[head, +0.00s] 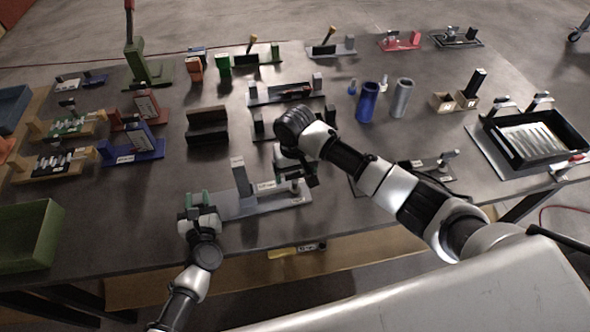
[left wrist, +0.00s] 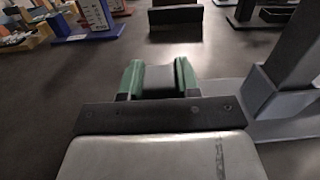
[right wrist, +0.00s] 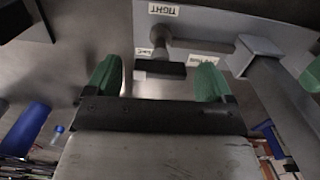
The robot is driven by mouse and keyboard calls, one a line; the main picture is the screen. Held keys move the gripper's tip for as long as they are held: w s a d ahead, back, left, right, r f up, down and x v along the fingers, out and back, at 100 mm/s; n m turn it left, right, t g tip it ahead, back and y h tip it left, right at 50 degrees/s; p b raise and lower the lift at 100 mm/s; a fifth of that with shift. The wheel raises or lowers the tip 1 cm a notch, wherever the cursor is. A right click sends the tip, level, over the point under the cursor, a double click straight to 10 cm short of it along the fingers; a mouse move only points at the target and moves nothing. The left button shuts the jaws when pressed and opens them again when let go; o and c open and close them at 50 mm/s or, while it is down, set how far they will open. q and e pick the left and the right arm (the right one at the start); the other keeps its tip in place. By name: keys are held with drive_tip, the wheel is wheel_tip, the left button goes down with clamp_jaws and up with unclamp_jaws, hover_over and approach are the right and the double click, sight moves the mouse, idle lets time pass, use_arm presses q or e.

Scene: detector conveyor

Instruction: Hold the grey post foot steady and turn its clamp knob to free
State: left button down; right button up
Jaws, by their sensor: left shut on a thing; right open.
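The grey post foot (head: 283,200) is a flat plate with an upright post (head: 240,172) near the table's front edge. My left gripper (head: 199,203) is shut on the plate's left end; in the left wrist view a grey piece (left wrist: 159,77) sits between the green fingers (left wrist: 158,80). My right gripper (head: 298,181) is open over the plate's right end. In the right wrist view the clamp knob (right wrist: 160,67), a dark bar with a pale end on a grey stem, lies between its spread fingers (right wrist: 160,82), apart from both. A "TIGHT" label (right wrist: 163,9) and two small unclear labels are near it.
A brown block (head: 207,127) stands behind the post foot. A green bin (head: 28,235) is at the left front, a black tray (head: 530,140) at the right. A blue cup (head: 367,102) and a grey cup (head: 402,98) stand behind my right arm. Bare table lies left of the plate.

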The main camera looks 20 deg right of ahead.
sight(295, 173)
wheel_tip(295, 173, up, 12)
idle(0.5)
use_arm(q)
drive_tip(key=c, duration=0.7)
unclamp_jaws()
drive_tip(key=shift+s, duration=0.1)
